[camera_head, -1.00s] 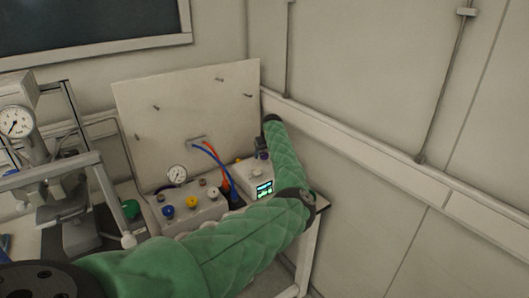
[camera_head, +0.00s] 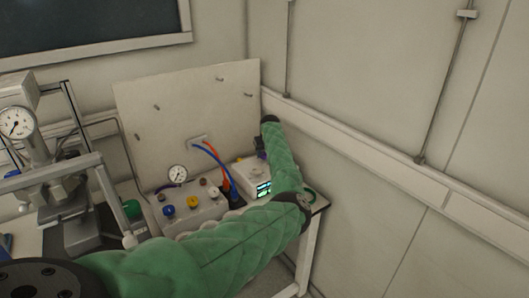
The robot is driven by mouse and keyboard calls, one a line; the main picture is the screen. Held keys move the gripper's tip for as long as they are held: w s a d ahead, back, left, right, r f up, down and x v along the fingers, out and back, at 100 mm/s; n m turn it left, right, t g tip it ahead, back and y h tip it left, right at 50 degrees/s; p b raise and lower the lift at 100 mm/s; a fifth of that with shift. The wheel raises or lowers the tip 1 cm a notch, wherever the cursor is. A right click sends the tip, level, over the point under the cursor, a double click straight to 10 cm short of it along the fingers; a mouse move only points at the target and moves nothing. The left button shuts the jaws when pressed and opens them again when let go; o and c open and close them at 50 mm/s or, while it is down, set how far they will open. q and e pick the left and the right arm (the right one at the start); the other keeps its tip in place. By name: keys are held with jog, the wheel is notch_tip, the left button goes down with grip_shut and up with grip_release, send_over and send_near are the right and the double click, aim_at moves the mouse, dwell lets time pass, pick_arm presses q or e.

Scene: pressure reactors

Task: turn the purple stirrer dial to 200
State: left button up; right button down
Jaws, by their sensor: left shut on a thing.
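The purple stirrer dial (camera_head: 262,155) sits on the white control box (camera_head: 250,172) with the small lit display (camera_head: 264,189), at the right end of the bench. Only a sliver of purple shows. My left arm, in green padding, comes in from the left and bends up beside the box. Its small dark gripper (camera_head: 259,148) is at the dial and shut on it. The fingertips are small and mostly hidden by the arm. The display digits are too small to read. My right gripper is not in view.
A valve box (camera_head: 190,212) with blue and yellow knobs and a gauge (camera_head: 178,174) stands left of the control box. Blue and orange tubes run to a pale back panel (camera_head: 190,110). A reactor with a gauge (camera_head: 17,122) stands at left. The wall is close on the right.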

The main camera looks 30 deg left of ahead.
pick_arm(q)
jog(key=m+h+p, duration=0.1)
jog(key=m, duration=0.2)
jog(key=m+t+p, duration=0.1)
jog(key=m+p, duration=0.1)
jog(key=m, duration=0.1)
jog(key=shift+a+r+h, duration=0.15)
jog(key=shift+r+h, duration=0.05)
jog(key=shift+h, duration=0.2)
jog(key=shift+m+t+h+p, duration=0.4)
jog(key=shift+m+h+p, duration=0.35)
jog(key=shift+m, duration=1.35)
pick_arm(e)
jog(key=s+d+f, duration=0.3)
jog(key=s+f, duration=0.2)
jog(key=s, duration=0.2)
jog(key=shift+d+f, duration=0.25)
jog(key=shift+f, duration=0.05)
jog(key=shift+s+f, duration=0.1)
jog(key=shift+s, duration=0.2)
pick_arm(q)
jog(key=o, duration=1)
jog(key=shift+f, duration=0.1)
jog(key=shift+c, duration=0.2)
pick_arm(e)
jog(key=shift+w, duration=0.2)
pick_arm(q)
jog(key=shift+s, duration=0.1)
